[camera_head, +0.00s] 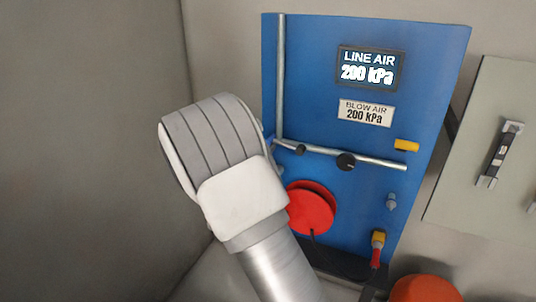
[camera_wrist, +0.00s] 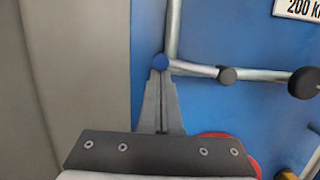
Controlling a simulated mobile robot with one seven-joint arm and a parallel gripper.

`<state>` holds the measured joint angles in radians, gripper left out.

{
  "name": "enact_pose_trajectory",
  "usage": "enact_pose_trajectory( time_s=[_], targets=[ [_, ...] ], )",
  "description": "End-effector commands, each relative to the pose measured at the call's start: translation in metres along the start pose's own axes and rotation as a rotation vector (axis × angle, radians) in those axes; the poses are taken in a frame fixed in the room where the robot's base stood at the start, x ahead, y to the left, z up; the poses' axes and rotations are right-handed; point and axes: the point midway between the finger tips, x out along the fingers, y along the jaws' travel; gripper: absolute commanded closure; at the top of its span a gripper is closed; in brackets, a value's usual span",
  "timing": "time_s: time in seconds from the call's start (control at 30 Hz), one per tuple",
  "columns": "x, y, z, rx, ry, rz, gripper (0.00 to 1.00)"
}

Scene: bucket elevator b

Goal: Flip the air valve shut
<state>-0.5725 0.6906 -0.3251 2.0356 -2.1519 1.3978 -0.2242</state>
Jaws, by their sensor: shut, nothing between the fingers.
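A blue panel (camera_head: 310,80) carries a grey pipe run with a vertical pipe (camera_head: 281,75) and a sloping horizontal pipe (camera_head: 375,158). In the wrist view, a round blue piece (camera_wrist: 160,62) sits at the corner of the pipes; it may be the air valve's handle. My gripper (camera_wrist: 161,76) is shut, its fingertips right at the blue piece, with nothing between them. I cannot tell whether they touch it. Two displays, LINE AIR (camera_head: 369,68) and BLOW AIR (camera_head: 366,113), both read 200 kPa.
Dark knobs (camera_head: 346,161) sit on the horizontal pipe, and a yellow piece (camera_head: 406,145) is near its right end. A red disc (camera_head: 311,208) is beside my wrist. A red-and-yellow fitting (camera_head: 377,248) is lower right. A grey cabinet (camera_head: 480,150) stands right; a wall is left.

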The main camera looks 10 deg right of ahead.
Motion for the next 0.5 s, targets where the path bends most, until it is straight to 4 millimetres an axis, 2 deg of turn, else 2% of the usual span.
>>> enact_pose_trajectory(
  time_s=[0.27, 0.5],
  targets=[
    [0.003, 0.002, 0.013, 0.162, -0.004, -0.039, 1.0],
    [0.008, 0.0, 0.03, 0.383, -0.004, -0.095, 1.0]
  ],
)
